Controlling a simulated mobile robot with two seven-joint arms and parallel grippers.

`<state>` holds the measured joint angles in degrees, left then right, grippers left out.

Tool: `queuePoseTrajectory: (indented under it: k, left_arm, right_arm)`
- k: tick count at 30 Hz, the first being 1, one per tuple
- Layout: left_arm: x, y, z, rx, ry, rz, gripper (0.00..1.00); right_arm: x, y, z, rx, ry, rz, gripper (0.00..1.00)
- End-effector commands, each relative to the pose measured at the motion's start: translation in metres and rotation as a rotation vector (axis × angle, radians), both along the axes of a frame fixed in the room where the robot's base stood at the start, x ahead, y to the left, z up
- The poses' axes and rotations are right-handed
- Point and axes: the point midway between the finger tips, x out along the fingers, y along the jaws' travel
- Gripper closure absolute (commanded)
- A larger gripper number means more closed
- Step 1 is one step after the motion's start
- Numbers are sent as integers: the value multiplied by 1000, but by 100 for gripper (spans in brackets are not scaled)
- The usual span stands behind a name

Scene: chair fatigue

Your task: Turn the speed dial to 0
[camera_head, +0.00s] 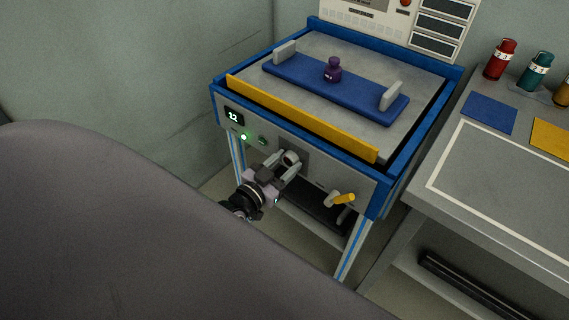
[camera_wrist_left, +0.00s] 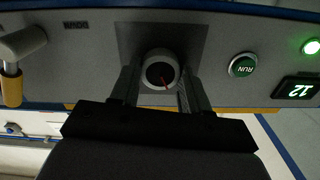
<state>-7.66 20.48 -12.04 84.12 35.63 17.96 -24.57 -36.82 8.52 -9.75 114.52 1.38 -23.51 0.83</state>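The speed dial (camera_head: 291,157) is a round light knob on the front panel of the blue-framed machine. The display (camera_head: 233,116) reads 12. My right gripper is not in view.
A green RUN button (camera_head: 263,140) and a lit green lamp (camera_head: 243,136) are on the panel. A yellow-handled lever (camera_head: 343,199) sticks out right of the dial. A purple weight (camera_head: 333,70) stands on the blue plate on top. A grey bench (camera_head: 500,190) stands at right.

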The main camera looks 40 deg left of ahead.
Motion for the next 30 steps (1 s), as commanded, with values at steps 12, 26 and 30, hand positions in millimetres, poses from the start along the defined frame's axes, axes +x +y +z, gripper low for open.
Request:
queuePoseTrajectory:
  k: [12, 26, 30]
  left_arm:
    - [0, 0, 0, -109, 9, 0, 85]
    - [0, 1, 0, -500, 38, 0, 85]
    - [0, 1, -1, -615, 48, 0, 85]
  right_arm:
    - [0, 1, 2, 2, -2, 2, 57]
    - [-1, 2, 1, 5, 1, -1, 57]
    - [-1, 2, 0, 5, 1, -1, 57]
